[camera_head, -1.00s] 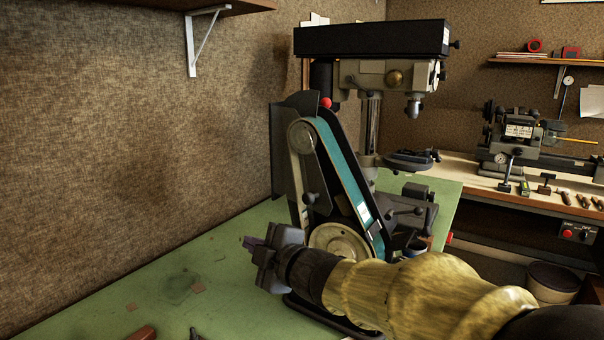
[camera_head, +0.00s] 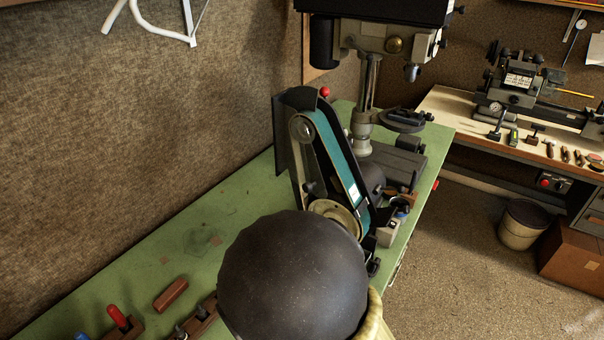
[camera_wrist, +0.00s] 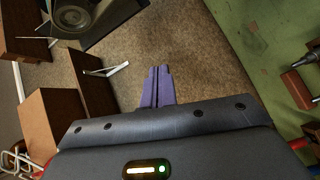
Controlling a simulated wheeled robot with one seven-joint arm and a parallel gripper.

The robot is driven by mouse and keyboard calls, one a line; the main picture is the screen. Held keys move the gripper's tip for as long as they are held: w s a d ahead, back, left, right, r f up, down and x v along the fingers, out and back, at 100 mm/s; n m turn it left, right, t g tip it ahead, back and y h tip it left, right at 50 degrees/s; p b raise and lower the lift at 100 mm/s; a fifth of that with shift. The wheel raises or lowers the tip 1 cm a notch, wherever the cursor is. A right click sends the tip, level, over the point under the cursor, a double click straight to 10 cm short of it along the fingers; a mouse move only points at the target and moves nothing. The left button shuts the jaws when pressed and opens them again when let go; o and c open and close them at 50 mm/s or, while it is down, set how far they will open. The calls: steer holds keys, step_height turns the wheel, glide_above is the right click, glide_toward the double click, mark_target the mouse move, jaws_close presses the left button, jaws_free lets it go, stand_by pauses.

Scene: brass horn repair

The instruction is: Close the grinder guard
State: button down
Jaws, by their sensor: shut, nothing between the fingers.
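The belt grinder (camera_head: 341,169) stands on the green bench in the head view. Its teal belt runs up a slanted frame, with a pale round wheel (camera_head: 336,213) low down, and the belt face is uncovered. A dark grey panel (camera_head: 284,142), which looks like the guard, stands at the grinder's upper left with a red knob (camera_head: 325,91) near its top. My arm's dark rounded link covers the grinder's base. My gripper (camera_wrist: 157,86) shows in the wrist view with its purple fingers together and empty. It is hidden in the head view.
A drill press (camera_head: 365,92) stands behind the grinder. The green bench (camera_head: 193,236) has bare room left of the grinder. A wooden block (camera_head: 170,295) and red-handled tool (camera_head: 118,318) lie at the front. A bucket (camera_head: 523,224) stands on the floor at right.

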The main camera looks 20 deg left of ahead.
steer(key=s+d+r+t+h+p, duration=0.1)
steer(key=d+r+t+h+p, duration=0.1)
steer(key=d, duration=0.4)
steer(key=shift+s+r+n+t+h+p, duration=0.3)
steer(key=shift+r+h+p, duration=0.3)
steer(key=shift+r+p, duration=0.35)
steer(key=shift+f, duration=0.1)
steer(key=w+d+p+x, duration=0.1)
steer(key=p+x, duration=0.5)
steer(key=x, duration=0.7)
steer(key=shift+d+p, duration=0.35)
steer(key=shift+d, duration=0.5)
steer(key=shift+w+f, duration=0.1)
steer(key=shift+f, duration=0.05)
